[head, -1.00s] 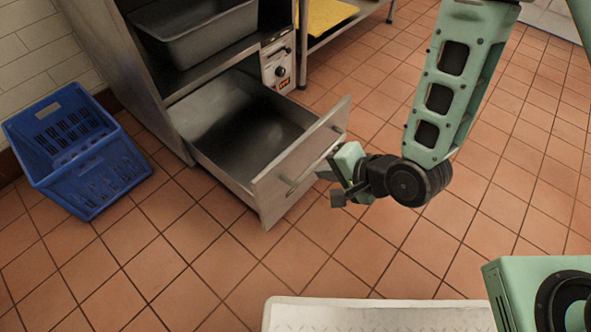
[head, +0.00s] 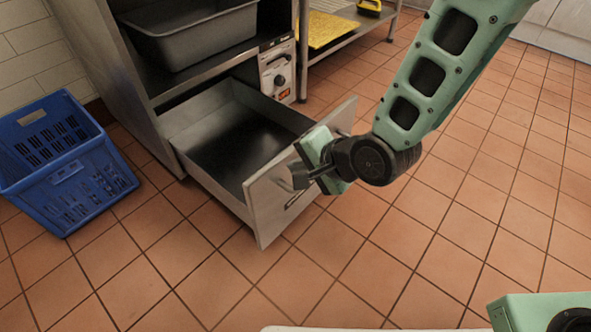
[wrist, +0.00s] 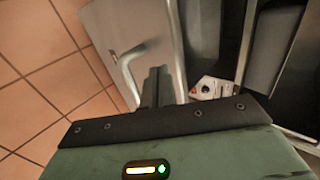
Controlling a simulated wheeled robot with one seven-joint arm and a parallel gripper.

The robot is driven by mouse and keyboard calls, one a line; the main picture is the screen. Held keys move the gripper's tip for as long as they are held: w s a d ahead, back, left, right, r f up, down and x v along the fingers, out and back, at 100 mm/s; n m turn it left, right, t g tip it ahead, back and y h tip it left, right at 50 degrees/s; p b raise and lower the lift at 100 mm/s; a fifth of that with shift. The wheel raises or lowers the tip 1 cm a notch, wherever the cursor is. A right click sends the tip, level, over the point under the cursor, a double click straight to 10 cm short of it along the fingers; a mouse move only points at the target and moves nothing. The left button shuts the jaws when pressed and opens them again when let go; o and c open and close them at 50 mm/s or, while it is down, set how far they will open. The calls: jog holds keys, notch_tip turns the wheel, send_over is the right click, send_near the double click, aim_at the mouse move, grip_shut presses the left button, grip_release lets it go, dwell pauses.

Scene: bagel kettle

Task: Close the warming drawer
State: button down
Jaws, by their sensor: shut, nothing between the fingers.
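The warming drawer (head: 259,208) is pulled well out of the steel cabinet and looks empty. Its flat front panel faces right and carries a bar handle (head: 297,198). My gripper (head: 300,174) is at the outer face of this panel, close to the handle, with its fingers shut and empty. In the wrist view the shut fingertips (wrist: 158,72) point at the drawer front (wrist: 115,22), just right of the curved handle (wrist: 126,72). I cannot tell whether the fingertips touch the panel. My gripper hides part of the panel's face.
The cabinet (head: 128,100) holds a grey pan (head: 195,38) on the shelf above the drawer. A control panel with a knob (head: 279,79) is beside it. A blue crate (head: 65,175) stands on the floor at left. A low steel table (head: 352,27) is behind. Tiled floor in front is clear.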

jog(key=shift+w+a, duration=0.25)
jog(key=shift+a, duration=0.15)
